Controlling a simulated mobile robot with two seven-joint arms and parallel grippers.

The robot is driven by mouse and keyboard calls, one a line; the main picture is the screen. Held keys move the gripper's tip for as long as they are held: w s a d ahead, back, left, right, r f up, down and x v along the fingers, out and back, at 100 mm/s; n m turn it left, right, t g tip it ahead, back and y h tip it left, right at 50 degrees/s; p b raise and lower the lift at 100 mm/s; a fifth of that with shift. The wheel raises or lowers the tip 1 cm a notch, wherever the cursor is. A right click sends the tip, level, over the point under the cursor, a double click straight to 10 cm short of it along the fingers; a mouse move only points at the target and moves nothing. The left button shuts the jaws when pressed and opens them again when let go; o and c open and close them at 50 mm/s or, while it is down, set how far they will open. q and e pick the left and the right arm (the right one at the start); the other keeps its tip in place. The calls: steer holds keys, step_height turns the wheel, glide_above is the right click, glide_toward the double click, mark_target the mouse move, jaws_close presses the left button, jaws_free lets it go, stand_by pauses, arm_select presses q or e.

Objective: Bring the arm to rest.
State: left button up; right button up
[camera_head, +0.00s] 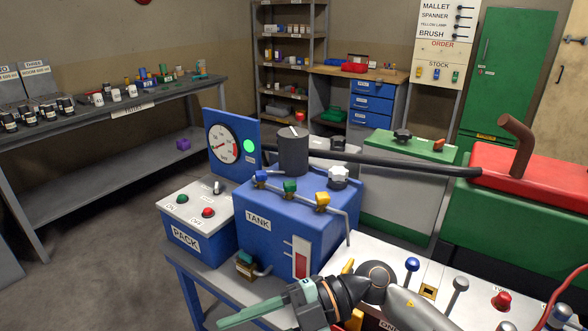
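My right arm enters from the lower right, bends at a dark round joint, and reaches left across the front of the bench. Its gripper (245,315) has green fingers pointing left, low in the picture, in front of the blue TANK box. Nothing shows held in it. The fingers overlap from this angle and the picture's lower edge is close, so I cannot tell if they are open or shut. My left gripper is not in view.
Close behind the gripper stand the blue TANK box (272,236) with coloured valves and the PACK box (196,240) with buttons. A white panel (395,247) with levers lies under the arm. A dark hose (400,163) runs right to a red lid (540,178). Floor at left is clear.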

steer(key=w+d+r+m+t+y, duration=0.2)
steer(key=w+d+m+t+y, duration=0.3)
steer(key=m+t, duration=0.9)
steer(key=w+d+f+m+t+h, duration=0.4)
steer(key=d+f+m+t+h, duration=0.2)
steer(key=f+m+t+h, duration=0.15)
steer(key=s+d+f+m+g+h+p, duration=0.1)
steer(key=s+d+f+m+h, duration=0.25)
steer(key=f, duration=0.35)
steer(key=s+d+f+m+g+h, duration=0.1)
steer(key=s+d+f+m+h, duration=0.15)
steer(key=d+f+h, duration=0.4)
steer(key=s+d+f+m+g, duration=0.2)
steer(key=s+f+g, duration=0.3)
steer(key=s+f, duration=0.5)
steer(key=shift+s+d+f+m, duration=0.4)
steer(key=shift+d+f, duration=0.2)
steer(key=shift+f, duration=0.2)
